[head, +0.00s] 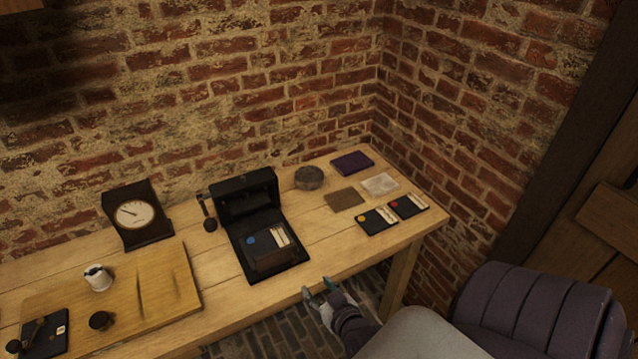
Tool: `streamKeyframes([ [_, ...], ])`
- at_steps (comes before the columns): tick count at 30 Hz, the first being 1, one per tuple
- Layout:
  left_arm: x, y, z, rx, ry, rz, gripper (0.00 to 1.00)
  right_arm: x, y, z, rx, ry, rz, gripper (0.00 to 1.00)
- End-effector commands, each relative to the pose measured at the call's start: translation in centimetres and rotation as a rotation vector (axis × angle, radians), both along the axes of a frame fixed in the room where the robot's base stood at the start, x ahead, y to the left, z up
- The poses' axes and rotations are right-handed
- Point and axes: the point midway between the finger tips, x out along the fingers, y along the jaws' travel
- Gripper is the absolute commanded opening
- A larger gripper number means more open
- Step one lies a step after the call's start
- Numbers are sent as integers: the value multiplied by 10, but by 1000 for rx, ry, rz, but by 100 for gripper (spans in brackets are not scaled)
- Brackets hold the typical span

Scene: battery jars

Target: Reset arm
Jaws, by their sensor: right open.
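My right gripper (319,289) is at the front edge of the wooden table (330,247), low and in front of the black device. Its two fingertips are apart and nothing shows between them. My right arm comes in from the lower right. My left gripper is not in view. The black device (247,186) stands open on the table, with a dark block (268,262) bearing a blue dot and pale strips on its base. A small lever with a dark knob (210,225) is at its left side.
A dial gauge (136,214) stands at the back left. A wooden board (165,262) holds a white cup (98,278), a black knob (101,320) and a dark card (45,335). At right lie a round grey item (309,177), a purple block (352,162), flat pads (344,199) and dark cards (376,220). Brick walls stand behind.

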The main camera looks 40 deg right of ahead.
Motion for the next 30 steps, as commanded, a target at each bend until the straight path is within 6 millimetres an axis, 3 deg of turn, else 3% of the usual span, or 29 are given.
streamKeyframes([
  [10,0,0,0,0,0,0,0,0,1,-2,1,3,1,50],
  [14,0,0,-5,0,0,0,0,-2,12,-33,19,51,22,50],
  [17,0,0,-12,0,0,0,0,-11,32,-86,49,141,61,50],
  [19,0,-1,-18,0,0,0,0,-23,50,-133,70,227,98,50],
  [23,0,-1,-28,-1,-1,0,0,-61,84,-220,95,402,172,50],
  [26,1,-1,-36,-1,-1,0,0,-103,103,-282,99,545,228,50],
  [30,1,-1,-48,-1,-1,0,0,-178,115,-356,82,754,301,50],
])
